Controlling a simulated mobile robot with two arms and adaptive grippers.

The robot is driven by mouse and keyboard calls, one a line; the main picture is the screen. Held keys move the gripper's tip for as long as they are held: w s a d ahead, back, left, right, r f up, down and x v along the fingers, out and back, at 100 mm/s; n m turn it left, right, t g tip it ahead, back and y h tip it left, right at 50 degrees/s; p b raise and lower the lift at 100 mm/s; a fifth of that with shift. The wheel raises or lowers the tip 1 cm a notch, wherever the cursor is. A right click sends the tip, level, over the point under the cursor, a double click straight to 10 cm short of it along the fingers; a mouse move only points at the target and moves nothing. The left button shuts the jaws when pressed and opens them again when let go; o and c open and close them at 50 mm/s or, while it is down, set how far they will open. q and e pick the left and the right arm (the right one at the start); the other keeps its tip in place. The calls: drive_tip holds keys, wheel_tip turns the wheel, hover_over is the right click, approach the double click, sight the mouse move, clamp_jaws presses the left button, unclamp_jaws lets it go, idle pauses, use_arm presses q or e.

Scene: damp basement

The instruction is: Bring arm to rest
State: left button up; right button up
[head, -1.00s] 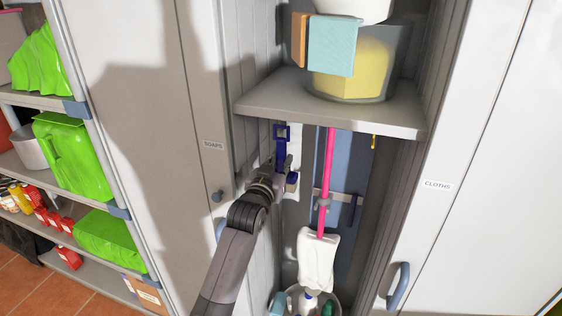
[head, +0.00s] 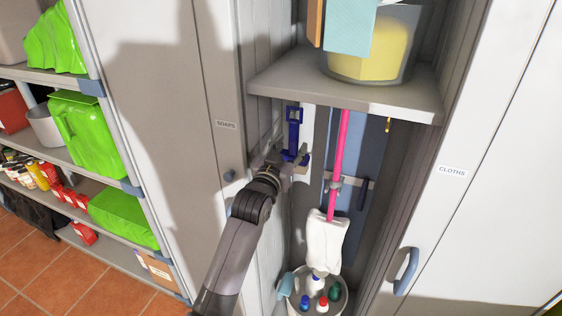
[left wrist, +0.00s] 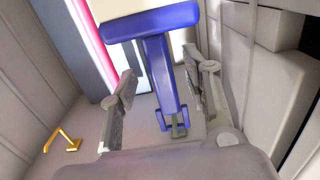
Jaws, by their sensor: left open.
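My left arm reaches into the open middle cabinet. Its gripper (head: 296,163) is at the cabinet's left inner side, at a blue T-shaped tool (head: 293,122) that hangs upright there. In the left wrist view the gripper (left wrist: 160,70) is open, with one finger on each side of the tool's blue shaft (left wrist: 160,75). The wide blue crosspiece lies beyond the fingertips, towards the top of the picture. Whether a finger touches the shaft I cannot tell. My right gripper is in no view.
A shelf (head: 345,90) with a yellow-filled clear bin (head: 370,50) is above the gripper. A pink-handled mop (head: 325,240) hangs to the right, above a bucket (head: 334,299) of bottles. Cabinet doors flank the opening. A golden hook (left wrist: 62,138) shows in the wrist view.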

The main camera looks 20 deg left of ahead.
use_arm(q)
drive_tip(key=s, duration=0.9)
wheel_tip(320, 180, down, 24)
drive_tip(key=d+g+b, duration=0.1)
drive_tip(key=g+b, duration=0.1)
drive_tip(key=g, duration=0.2)
drive_tip(key=s+f+g+b, duration=0.1)
drive_tip(key=s+f+g, duration=0.1)
drive_tip(key=s+f, duration=0.7)
drive_tip(key=s+f+m+g, duration=0.1)
drive_tip(key=s+f+g, duration=0.3)
drive_tip(key=f, duration=0.9)
drive_tip(key=s+f+g+b, duration=0.1)
drive_tip(key=s+f, duration=0.6)
drive_tip(key=f, duration=0.4)
drive_tip(key=s+a+f+g, duration=0.1)
drive_tip(key=s+f, duration=0.4)
drive_tip(key=s, duration=0.5)
drive_tip(key=s+a+f+g+b, duration=0.1)
drive_tip(key=s+f, duration=0.4)
drive_tip(key=s, duration=0.6)
drive_tip(key=s+a+f+m+g, duration=0.1)
drive_tip(key=s+f+g, duration=0.3)
drive_tip(key=s, duration=0.6)
drive_tip(key=shift+s+a+f+y+b, duration=0.3)
drive_tip(key=shift+s+a+f+b, duration=0.1)
drive_tip(key=shift+a+f, duration=0.45)
drive_tip(key=shift+w, duration=0.1)
